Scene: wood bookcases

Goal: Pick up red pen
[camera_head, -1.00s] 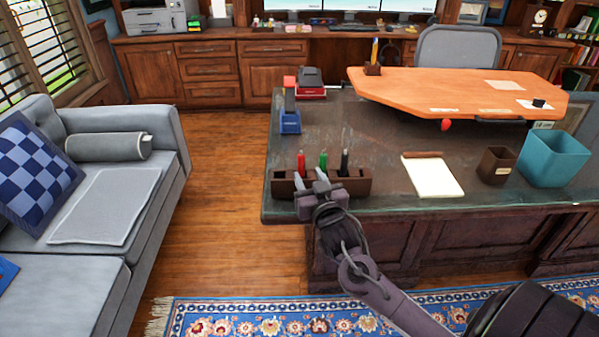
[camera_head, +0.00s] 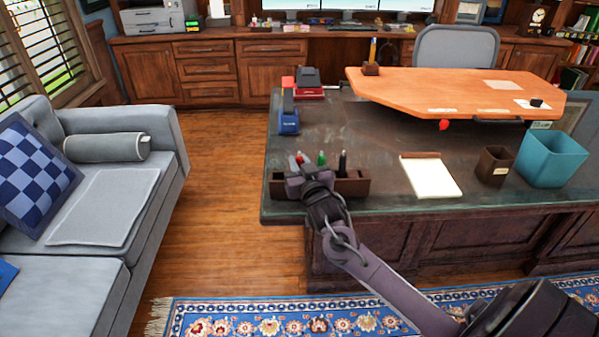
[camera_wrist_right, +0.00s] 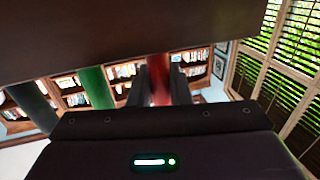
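The red pen (camera_head: 300,157) stands upright in the dark brown holder (camera_head: 352,187) at the desk's near left corner. It also shows red in the wrist view (camera_wrist_right: 159,82). My right gripper (camera_head: 297,168) is low at the holder's left end. Its two dark fingers (camera_wrist_right: 160,92) lie close against both sides of the red pen, with no clear gap, so it looks shut on it. The green pen (camera_head: 321,158) and the black pen (camera_head: 343,160) stand to the right in the holder. My left gripper is not in view.
A blue stapler (camera_head: 289,120) is behind the holder. A notepad (camera_head: 431,178), a brown cup (camera_head: 495,166) and a teal bin (camera_head: 551,159) are to the right. Clear desk top lies between the holder and the notepad. The grey sofa (camera_head: 160,125) is at the left.

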